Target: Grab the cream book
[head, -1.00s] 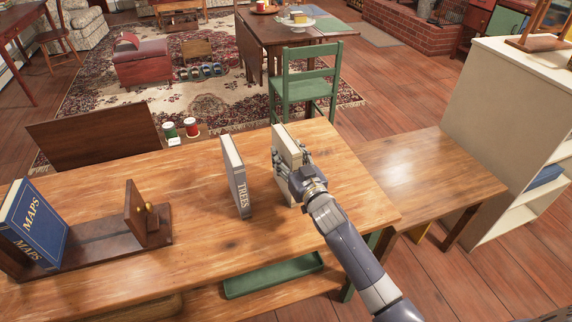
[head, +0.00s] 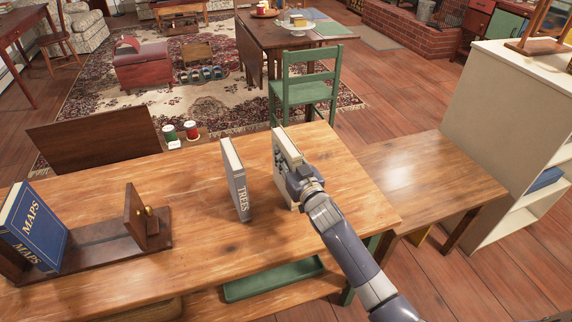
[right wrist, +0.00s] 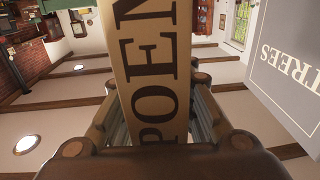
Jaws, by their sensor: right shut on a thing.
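The cream book (head: 285,146) stands upright near the right end of the wooden table. In the right wrist view the cream book (right wrist: 150,60) fills the middle, with dark letters reading "POEM" on its spine. My right gripper (head: 291,170) is shut on it, with a finger on each side of the spine; the fingers (right wrist: 158,110) also show in the right wrist view. The gripper hides part of the book's near side. I cannot tell whether the book's base is clear of the table. My left gripper is not in view.
A grey "TREES" book (head: 236,182) stands upright just left of the cream book. A blue "MAPS" book (head: 33,228) leans in a dark wooden book rack (head: 95,245) at left. A green chair (head: 305,85) stands behind the table (head: 195,240). The lower side table (head: 425,180) is bare.

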